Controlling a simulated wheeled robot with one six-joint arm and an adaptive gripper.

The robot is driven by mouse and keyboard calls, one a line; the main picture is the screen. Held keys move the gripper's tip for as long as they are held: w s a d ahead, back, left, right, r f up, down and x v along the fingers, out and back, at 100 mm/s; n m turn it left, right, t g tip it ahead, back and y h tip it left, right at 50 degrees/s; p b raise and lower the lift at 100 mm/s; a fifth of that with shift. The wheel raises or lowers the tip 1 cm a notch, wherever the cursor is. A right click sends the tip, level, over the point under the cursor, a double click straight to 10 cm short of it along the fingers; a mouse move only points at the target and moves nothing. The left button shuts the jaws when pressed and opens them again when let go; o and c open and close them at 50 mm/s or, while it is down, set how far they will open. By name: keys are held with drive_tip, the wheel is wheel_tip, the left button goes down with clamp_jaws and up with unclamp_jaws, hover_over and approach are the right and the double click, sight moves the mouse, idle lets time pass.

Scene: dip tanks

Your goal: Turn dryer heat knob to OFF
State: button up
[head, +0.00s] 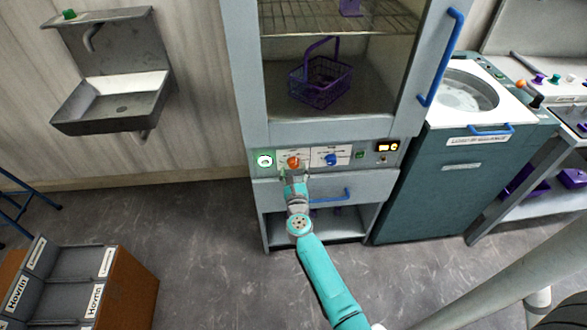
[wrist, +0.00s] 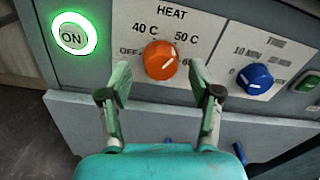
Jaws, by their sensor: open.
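The orange heat knob (wrist: 160,60) is on the dryer's front panel, under the word HEAT. Labels OFF, 40 C, 50 C and a partly hidden one starting with 6 surround it. Its white mark is at the lower right of the knob, toward the partly hidden label. In the head view the knob (head: 293,162) is just above my gripper (head: 294,175). In the wrist view my gripper (wrist: 160,74) is open, with one finger to each side of the knob. I see no clear contact.
A lit green ON button (wrist: 74,38) is left of the knob, and a blue time knob (wrist: 255,78) is to the right. A drawer with a blue handle (head: 332,196) is below. The dryer (head: 243,80) holds a purple basket (head: 320,84).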

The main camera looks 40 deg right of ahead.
drive_tip(key=shift+w+d, duration=0.4)
drive_tip(key=shift+w, duration=0.15)
drive_tip(key=c, duration=1.1)
drive_tip(key=shift+c, duration=0.2)
